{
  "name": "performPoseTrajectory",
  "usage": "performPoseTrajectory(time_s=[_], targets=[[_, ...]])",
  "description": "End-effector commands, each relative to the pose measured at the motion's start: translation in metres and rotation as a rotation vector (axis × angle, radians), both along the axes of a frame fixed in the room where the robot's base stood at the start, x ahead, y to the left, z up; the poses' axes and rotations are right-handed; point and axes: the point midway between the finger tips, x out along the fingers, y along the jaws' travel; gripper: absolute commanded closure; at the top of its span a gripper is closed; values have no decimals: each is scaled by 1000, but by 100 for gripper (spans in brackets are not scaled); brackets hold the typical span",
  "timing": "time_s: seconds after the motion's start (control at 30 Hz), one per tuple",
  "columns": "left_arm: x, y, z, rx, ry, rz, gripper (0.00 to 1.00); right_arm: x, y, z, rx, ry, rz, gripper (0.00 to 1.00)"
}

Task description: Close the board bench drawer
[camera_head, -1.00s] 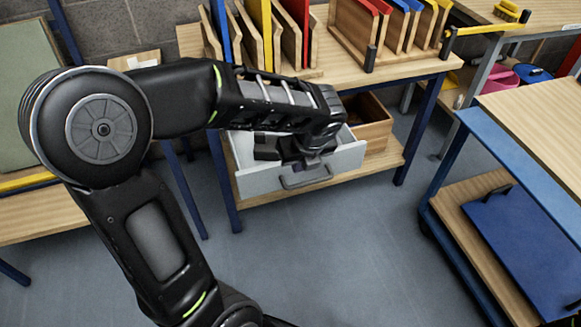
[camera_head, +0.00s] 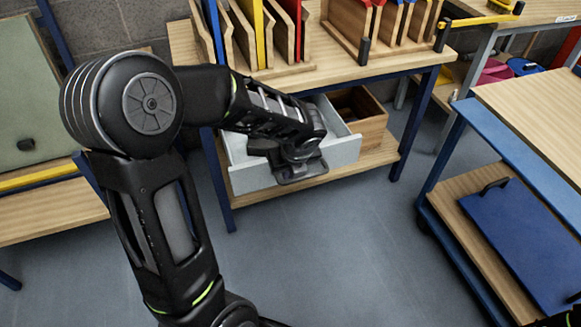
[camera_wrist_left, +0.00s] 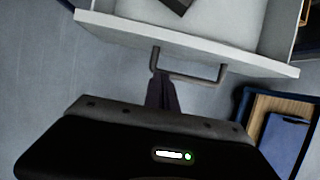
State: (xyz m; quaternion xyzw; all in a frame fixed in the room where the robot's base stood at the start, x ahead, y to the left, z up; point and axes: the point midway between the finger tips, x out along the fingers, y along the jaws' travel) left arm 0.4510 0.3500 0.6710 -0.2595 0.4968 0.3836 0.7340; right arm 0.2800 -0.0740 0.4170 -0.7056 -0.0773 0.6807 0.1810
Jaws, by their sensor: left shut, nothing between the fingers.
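The board bench drawer (camera_head: 250,179) is pale grey and stands open under the wooden-topped bench (camera_head: 390,68). Its front and part of its inside show. The drawer's bar handle (camera_wrist_left: 190,78) shows in the left wrist view, on the drawer front (camera_wrist_left: 240,60). My left gripper (camera_head: 300,172) is at the drawer front and hides the handle in the head view. In the left wrist view its shut fingers (camera_wrist_left: 163,92) overlap the left end of the handle, with nothing between them; I cannot tell whether they touch it.
A wooden box (camera_head: 362,118) stands on the lower shelf right of the drawer. Racks of coloured boards stand on the bench top. A blue-framed trolley (camera_head: 462,215) with a blue panel (camera_head: 520,240) is at the right. Grey floor in front is clear.

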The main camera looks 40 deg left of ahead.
Motion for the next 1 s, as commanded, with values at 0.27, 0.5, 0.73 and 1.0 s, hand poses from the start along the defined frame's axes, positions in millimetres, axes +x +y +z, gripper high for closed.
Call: performPoseTrajectory(time_s=[0.27, 0.5, 0.73, 1.0], targets=[[20, 29, -4, -1, -1, 3, 100, 0, 0, -1, 0, 0, 0, 64], [24, 35, -4, 0, 0, 1, 100, 0, 0, -1, 0, 0, 0, 64], [24, 35, -4, 0, 0, 1, 100, 0, 0, -1, 0, 0, 0, 64], [31, 47, -1, 0, 1, 3, 100, 0, 0, 10, 0, 0, 1, 64]])
